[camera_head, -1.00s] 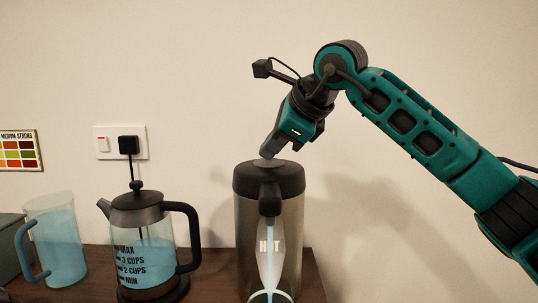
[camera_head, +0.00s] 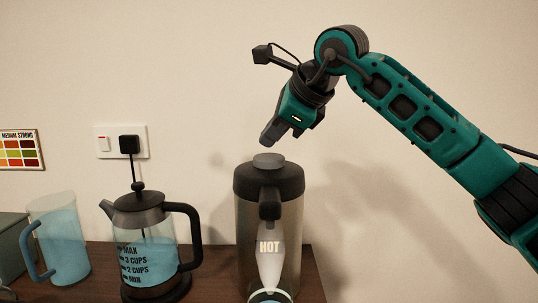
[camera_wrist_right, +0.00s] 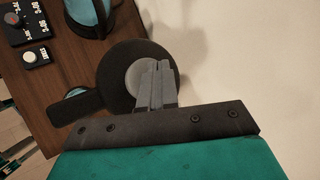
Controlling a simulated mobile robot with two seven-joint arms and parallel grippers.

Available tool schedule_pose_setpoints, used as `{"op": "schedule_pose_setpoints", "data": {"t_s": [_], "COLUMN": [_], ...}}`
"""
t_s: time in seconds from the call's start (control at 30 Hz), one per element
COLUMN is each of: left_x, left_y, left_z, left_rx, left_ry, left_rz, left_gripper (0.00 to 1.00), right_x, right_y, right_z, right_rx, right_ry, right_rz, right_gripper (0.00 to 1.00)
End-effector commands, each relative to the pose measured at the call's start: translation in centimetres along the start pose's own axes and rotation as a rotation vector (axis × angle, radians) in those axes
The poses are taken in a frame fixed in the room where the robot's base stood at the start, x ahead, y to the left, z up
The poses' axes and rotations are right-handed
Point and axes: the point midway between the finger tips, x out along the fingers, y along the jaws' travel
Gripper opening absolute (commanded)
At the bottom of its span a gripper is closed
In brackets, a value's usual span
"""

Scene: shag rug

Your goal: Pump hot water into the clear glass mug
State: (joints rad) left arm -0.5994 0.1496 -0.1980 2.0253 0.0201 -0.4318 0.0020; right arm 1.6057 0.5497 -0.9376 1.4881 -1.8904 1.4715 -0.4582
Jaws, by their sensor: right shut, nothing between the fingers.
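The steel pump flask (camera_head: 243,235) with a black lid and spout, marked HOT, stands on the wooden counter. Its round grey pump button (camera_head: 268,160) is raised above the lid. The button also shows in the right wrist view (camera_wrist_right: 135,75). The rim of what looks like the clear glass mug (camera_head: 268,296) shows below the spout at the bottom edge; most of it is cut off, so its water level cannot be told. My right gripper (camera_head: 268,138) is shut and empty, just above the button and apart from it. My left gripper is out of view.
A French press (camera_head: 138,215) with blue liquid and a blue-tinted jug (camera_head: 62,240) stand left of the flask. In the wrist view, a dark device with a knob (camera_wrist_right: 30,20) and a small white-faced device (camera_wrist_right: 36,57) lie on the counter. The counter right of the flask is narrow.

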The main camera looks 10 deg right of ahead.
Motion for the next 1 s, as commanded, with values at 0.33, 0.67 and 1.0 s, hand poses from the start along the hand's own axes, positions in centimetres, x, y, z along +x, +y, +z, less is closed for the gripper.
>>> {"op": "schedule_pose_setpoints", "data": {"t_s": [0.33, 0.67, 1.0], "left_x": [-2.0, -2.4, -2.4], "left_y": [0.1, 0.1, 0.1], "left_z": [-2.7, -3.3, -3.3], "left_rx": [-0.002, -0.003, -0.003], "left_ry": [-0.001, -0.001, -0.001], "left_rz": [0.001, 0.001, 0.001], "left_gripper": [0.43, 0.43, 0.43], "right_x": [-2.7, -3.3, -3.3], "right_y": [-1.9, -2.4, -2.4], "right_z": [2.0, 2.4, 2.4], "right_rx": [0.0, 0.0, 0.0], "right_ry": [0.0, 0.0, -0.001], "right_rz": [0.0, 0.0, 0.0], "right_gripper": [0.0, 0.0, 0.0]}}
